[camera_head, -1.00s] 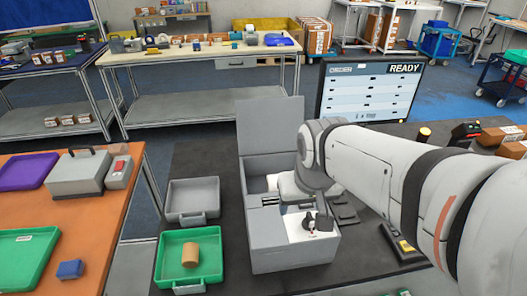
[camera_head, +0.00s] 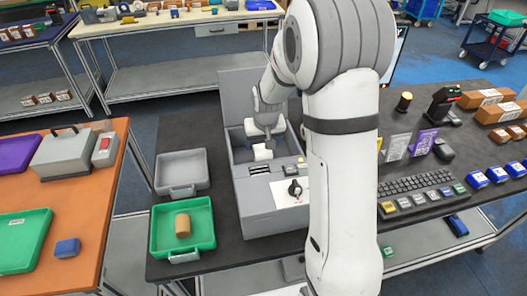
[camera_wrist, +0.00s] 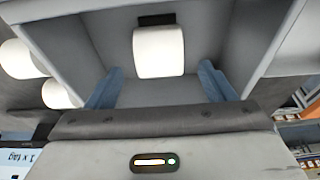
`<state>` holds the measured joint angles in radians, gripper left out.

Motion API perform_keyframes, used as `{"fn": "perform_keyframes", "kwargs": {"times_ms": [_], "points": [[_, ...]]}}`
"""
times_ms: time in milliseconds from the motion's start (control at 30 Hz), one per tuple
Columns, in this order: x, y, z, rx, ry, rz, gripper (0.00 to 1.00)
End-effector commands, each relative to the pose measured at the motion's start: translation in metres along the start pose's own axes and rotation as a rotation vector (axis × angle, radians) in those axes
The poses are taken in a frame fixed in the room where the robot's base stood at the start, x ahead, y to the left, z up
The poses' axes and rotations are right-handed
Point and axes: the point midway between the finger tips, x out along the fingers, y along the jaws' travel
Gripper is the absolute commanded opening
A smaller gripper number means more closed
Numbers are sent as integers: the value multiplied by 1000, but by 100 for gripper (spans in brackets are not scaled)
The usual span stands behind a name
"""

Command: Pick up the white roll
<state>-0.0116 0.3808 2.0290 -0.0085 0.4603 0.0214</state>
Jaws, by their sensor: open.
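The white roll (camera_head: 262,153) sits inside the open rear compartment of a grey box-like machine (camera_head: 262,208), whose lid (camera_head: 246,95) stands raised. In the wrist view, the white roll (camera_wrist: 159,52) lies ahead of my gripper (camera_wrist: 159,82), centred against a dark slot in a grey wall. My gripper is open, with one blue finger to each side of the roll's line and a visible gap to both. In the head view, my gripper (camera_head: 265,128) reaches down into the compartment just above the roll. My arm hides part of the machine's right side.
Two more white cylinders, one upper (camera_wrist: 20,60) and one lower (camera_wrist: 60,95), show at the wrist view's left. A grey tray (camera_head: 182,172) and a green tray (camera_head: 205,228) with a brown cylinder (camera_head: 182,225) stand left of the machine. A keyboard (camera_head: 415,185) lies right of my arm.

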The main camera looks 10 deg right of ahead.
Motion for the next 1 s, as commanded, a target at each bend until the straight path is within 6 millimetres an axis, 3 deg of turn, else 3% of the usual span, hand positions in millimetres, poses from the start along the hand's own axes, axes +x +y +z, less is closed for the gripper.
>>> {"fn": "perform_keyframes", "kwargs": {"times_ms": [533, 867, 1000], "points": [[56, 0, -2, -1, -2, 0, 76], [62, 0, -2, -2, -1, 0, 76], [62, -1, -2, -2, -1, 0, 65]]}}
